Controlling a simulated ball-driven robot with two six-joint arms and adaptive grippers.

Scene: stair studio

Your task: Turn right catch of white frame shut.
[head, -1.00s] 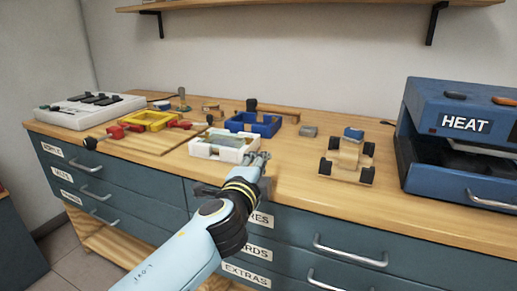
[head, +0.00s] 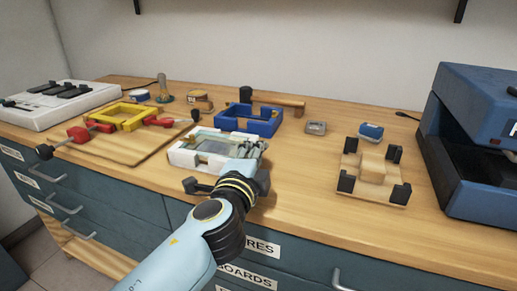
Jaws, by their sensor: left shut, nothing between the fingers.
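The white frame (head: 185,160) lies flat on the wooden bench near its front edge, with a clear greyish pane inside it. My left gripper (head: 256,149) is at the right side of the frame, shut and with nothing held. Its fingers and wrist cover the frame's right side, so I cannot make out the right catch or how it is turned. My right gripper is not in view.
A blue frame (head: 250,122) lies behind the white one. A yellow frame (head: 122,117) with red-handled clamps (head: 78,134) is on a board at left. A wooden block jig (head: 372,173) and a blue heater (head: 470,150) stand at right. Bare bench lies between white frame and jig.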

